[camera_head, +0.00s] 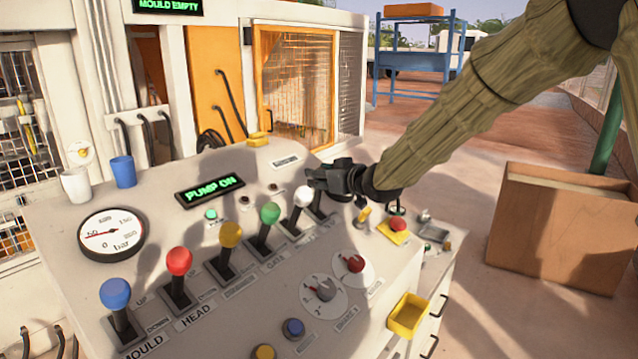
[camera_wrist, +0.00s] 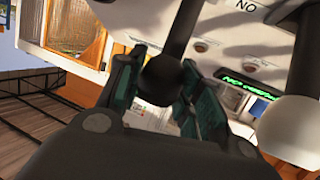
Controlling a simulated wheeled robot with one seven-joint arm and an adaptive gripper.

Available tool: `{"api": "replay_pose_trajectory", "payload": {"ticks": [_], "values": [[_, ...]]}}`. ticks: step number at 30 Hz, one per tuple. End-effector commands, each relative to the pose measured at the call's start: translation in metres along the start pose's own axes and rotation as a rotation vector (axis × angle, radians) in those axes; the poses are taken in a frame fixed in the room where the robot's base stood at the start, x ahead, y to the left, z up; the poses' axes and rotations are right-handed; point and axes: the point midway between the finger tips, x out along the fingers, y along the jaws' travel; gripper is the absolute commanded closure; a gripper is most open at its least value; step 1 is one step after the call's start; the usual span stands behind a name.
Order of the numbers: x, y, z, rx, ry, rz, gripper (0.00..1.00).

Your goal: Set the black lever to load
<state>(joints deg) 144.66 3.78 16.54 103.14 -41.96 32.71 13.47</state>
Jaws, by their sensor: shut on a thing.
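The black lever (camera_head: 317,208) is the last in the row on the sloped console, at the right end, next to the white-knobbed lever (camera_head: 303,197). My gripper (camera_head: 320,180) is at its top and hides the knob in the head view. In the wrist view the round black knob (camera_wrist: 163,80) sits between the two green-padded fingers of my gripper (camera_wrist: 165,88), which are shut on it. The white knob (camera_wrist: 293,130) stands close by at the right there. The black lever's label is hidden or too small to read.
Green (camera_head: 269,214), yellow (camera_head: 230,235), red (camera_head: 179,262) and blue (camera_head: 115,294) levers run down the row to the left. Rotary knobs (camera_head: 324,292) and a yellow tray (camera_head: 408,316) lie in front. A display (camera_head: 210,190) reads PUMP ON; another (camera_head: 167,5) reads MOULD EMPTY.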

Motion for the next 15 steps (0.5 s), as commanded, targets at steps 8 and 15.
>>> {"api": "replay_pose_trajectory", "payload": {"ticks": [8, 15], "values": [[0.017, -0.006, -0.011, -0.001, 0.007, -0.002, 1.00], [0.021, -0.007, -0.012, -0.001, 0.006, -0.001, 1.00]]}}
